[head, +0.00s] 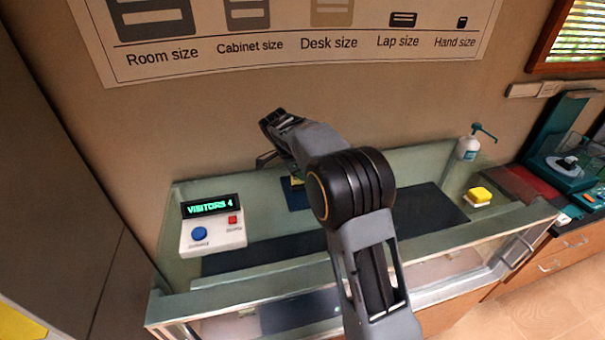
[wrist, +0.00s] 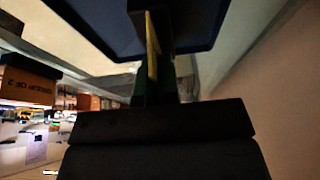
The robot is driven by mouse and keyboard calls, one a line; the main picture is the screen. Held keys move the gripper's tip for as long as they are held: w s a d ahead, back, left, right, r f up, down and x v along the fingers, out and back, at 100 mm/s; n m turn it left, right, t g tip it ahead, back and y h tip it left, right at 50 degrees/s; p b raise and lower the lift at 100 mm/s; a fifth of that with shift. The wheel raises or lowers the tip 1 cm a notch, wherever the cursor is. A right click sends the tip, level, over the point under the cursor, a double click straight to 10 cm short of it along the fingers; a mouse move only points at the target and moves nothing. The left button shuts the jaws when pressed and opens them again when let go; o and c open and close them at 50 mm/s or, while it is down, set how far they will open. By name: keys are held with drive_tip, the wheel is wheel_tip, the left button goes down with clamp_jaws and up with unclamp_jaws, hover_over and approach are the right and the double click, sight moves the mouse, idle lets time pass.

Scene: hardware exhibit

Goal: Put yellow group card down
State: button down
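In the wrist view a thin yellow card (wrist: 152,48) shows edge-on between the dark fingers of my gripper (wrist: 158,60), which look closed on it. Its tip meets a dark blue flat panel (wrist: 95,18); I cannot tell whether they touch. In the head view a small yellow patch (head: 297,181) shows just above a dark blue tray (head: 296,198) on the glass case, partly behind my arm. My fingertips are mostly hidden there.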

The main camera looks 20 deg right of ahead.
drive_tip(key=shift+f, duration=0.35)
drive_tip(key=shift+f, duration=0.15)
drive_tip(key=c, duration=1.4)
unclamp_jaws()
drive_tip(key=shift+o, duration=0.2)
drive_tip(key=b+v, duration=0.1)
drive_tip(key=v, duration=1.1)
drive_tip(key=s+d+r+n+t+y, duration=0.1)
drive_tip(key=s+d+r+n+y, duration=0.15)
drive_tip(key=s+n, duration=0.35)
drive_tip(key=s+d+f+n+t+y, duration=0.1)
drive_tip(key=s+f+n, duration=0.4)
drive_tip(key=s, duration=0.5)
drive_tip(key=s+d+f+n+t+y, duration=0.1)
drive_tip(key=s+f+n+t, duration=0.1)
drive_tip(key=s+f+n, duration=0.2)
drive_tip(key=s+n, duration=0.3)
drive_tip(key=s, duration=0.4)
drive_tip(key=shift+s+f+t, duration=0.25)
drive_tip(key=shift+f+t, duration=0.1)
drive_tip(key=shift+t, duration=0.05)
